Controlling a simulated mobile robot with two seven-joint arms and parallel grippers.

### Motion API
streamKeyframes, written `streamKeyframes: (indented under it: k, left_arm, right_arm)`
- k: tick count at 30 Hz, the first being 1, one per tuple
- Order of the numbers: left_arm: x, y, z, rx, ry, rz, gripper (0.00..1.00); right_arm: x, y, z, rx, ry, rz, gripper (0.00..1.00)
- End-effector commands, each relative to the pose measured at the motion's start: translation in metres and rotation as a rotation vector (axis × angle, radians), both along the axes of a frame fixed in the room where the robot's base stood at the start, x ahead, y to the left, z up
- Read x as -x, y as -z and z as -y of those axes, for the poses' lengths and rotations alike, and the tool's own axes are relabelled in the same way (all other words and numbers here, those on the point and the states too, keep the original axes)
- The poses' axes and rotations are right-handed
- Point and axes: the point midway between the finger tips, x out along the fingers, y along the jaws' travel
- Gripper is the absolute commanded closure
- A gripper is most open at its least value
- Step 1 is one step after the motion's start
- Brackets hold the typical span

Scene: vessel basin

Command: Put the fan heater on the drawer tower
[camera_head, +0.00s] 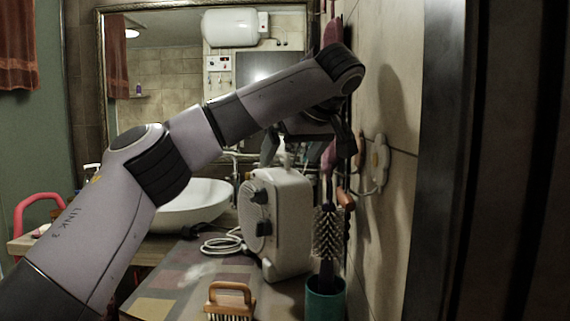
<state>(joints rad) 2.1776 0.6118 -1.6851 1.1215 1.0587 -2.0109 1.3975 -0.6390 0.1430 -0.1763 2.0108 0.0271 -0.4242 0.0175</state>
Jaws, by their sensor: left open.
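The fan heater (285,220) is a white boxy unit with a round front and dark knobs. It stands upright on a patterned grey and reddish surface (185,280), against the tiled wall. My left arm reaches in from the left, and my left gripper (306,152) is open above the fan heater, its fingers pointing down on either side. The fingers look empty; whether they touch the heater's top, I cannot tell. A white cord (222,244) lies coiled left of the heater. I cannot identify a drawer tower for certain. My right gripper is not in view.
A round brush stands in a green cup (325,299) right of the heater. A wooden-handled brush (230,299) lies in front. A white basin (190,205) is behind left, below a mirror (175,75). A pink-railed stool (38,222) is far left.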

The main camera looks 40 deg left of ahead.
Motion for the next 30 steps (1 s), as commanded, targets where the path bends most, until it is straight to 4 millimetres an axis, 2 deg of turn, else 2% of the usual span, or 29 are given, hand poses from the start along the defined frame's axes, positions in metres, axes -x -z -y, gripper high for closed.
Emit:
streamKeyframes:
  k: [3,9,27,30]
  left_arm:
    - [0.003,-0.013,0.011,-0.001,0.001,0.002,0.0]
    - [0.007,-0.021,0.019,-0.001,-0.001,0.001,0.0]
    - [0.007,-0.021,0.02,0.001,0.001,-0.001,0.0]
    - [0.007,-0.02,0.02,0.007,0.021,-0.01,0.0]
  right_arm:
    - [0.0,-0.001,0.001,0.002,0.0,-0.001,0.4]
    - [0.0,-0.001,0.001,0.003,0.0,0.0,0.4]
    - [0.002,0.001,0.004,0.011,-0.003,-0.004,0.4]
    - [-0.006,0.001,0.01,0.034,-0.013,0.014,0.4]
